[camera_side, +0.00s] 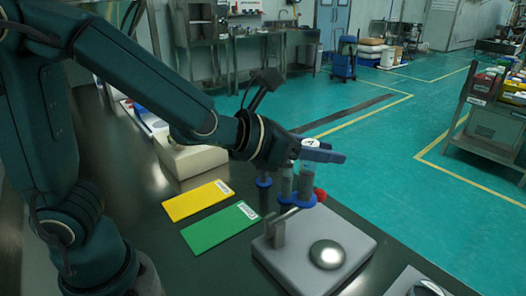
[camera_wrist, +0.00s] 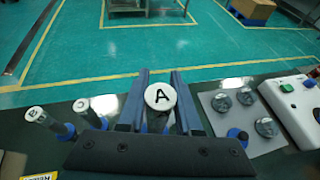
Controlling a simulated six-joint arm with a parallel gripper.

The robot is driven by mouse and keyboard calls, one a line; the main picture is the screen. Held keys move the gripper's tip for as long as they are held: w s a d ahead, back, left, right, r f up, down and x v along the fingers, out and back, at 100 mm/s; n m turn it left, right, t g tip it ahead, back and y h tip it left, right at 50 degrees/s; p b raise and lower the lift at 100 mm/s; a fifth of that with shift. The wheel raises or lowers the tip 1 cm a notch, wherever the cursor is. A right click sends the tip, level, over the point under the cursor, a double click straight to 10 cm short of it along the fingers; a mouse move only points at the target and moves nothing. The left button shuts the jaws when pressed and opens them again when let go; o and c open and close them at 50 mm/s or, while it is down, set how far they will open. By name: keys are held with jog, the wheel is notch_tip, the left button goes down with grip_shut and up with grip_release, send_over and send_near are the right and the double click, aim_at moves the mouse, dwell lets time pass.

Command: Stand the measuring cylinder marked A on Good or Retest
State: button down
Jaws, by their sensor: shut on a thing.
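The measuring cylinder marked A (camera_wrist: 160,97) has a white round cap with a black letter and sits between the two blue fingers of my gripper (camera_wrist: 159,88). In the side view my gripper (camera_side: 322,152) is shut on this cylinder near its top; the cylinder (camera_side: 306,182) is upright with a blue collar low down. I cannot tell whether its foot touches the table. A green plate (camera_side: 215,232), whose label seems to read Good, and a yellow plate (camera_side: 195,203), whose label is too small to read, lie flat to the left.
Two other capped cylinders stand beside it, at the left in the wrist view (camera_wrist: 82,106) (camera_wrist: 34,114). A grey device with a metal dome (camera_side: 327,254) is in front. A beige box (camera_side: 187,158) lies behind the plates. Both plates are bare.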

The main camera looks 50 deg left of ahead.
jog(key=s+a+n+g+y, duration=0.5)
jog(key=s+a+n+y, duration=0.35)
jog(key=a, duration=0.45)
jog(key=s+a+n+g+y, duration=0.4)
jog(key=s+a+n+y, duration=0.45)
jog(key=a, duration=0.45)
jog(key=shift+n+g, duration=0.3)
jog(key=shift+n, duration=0.2)
jog(key=shift+w+d+f, duration=1.3)
jog(key=shift+d+f, duration=0.1)
jog(key=shift+f, duration=0.55)
jog(key=shift+w+d+f, duration=1.25)
jog(key=shift+d+f, duration=0.15)
jog(key=shift+f, duration=0.5)
jog(key=shift+w+d+f, duration=1.3)
jog(key=shift+d+f, duration=0.1)
jog(key=shift+f, duration=0.55)
jog(key=shift+f, duration=0.1)
